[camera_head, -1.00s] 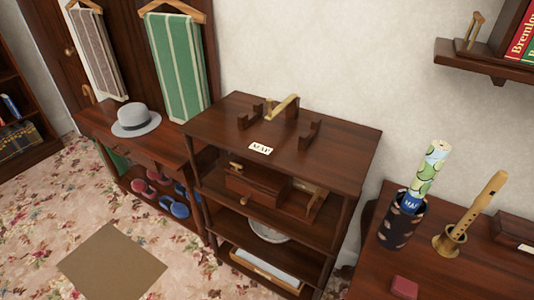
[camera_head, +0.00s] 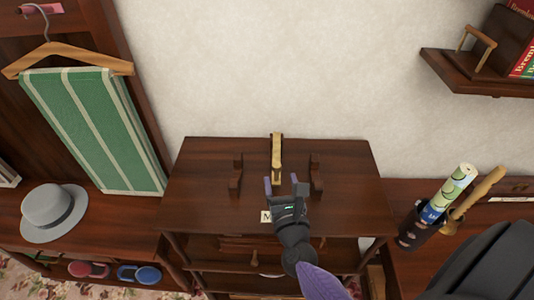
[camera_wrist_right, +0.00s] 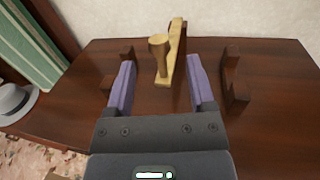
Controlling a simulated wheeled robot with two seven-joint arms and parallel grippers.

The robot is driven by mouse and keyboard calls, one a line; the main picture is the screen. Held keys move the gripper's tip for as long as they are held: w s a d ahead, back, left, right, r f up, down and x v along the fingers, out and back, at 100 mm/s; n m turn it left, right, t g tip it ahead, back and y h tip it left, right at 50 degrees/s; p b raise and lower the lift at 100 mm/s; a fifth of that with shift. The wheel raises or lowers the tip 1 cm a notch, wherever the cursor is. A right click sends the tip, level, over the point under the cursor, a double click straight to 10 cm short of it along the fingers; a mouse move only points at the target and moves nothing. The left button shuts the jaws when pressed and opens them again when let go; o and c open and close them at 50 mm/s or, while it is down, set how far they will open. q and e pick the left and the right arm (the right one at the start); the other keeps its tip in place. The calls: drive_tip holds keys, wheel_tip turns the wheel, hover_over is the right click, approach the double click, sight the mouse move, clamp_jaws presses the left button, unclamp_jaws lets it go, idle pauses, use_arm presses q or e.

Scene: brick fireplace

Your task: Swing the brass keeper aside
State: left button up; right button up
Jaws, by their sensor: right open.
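The brass keeper (camera_head: 277,155) stands on top of the dark wooden shelf unit (camera_head: 200,205), between two dark wooden cradle brackets. In the right wrist view the keeper (camera_wrist_right: 161,48) shows a round knob on a flat brass bar, against a dark wooden post. My right gripper (camera_head: 284,184) is open just in front of the keeper. In the wrist view its purple fingers appear on either side of the keeper's lower part; I cannot tell that either touches it. My left gripper is not in view.
The left bracket (camera_head: 236,174) and right bracket (camera_head: 316,173) stand close on both sides. A white label (camera_head: 266,216) is partly hidden by my gripper. A grey hat (camera_head: 52,208) is at left. A dark cylinder (camera_head: 412,229) with a rolled map (camera_head: 455,183) stands at right.

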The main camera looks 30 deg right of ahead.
sight(278, 172)
drive_tip(key=x, duration=0.7)
drive_tip(key=shift+f, duration=0.1)
clamp_jaws()
drive_tip(key=shift+s, duration=0.1)
idle(1.0)
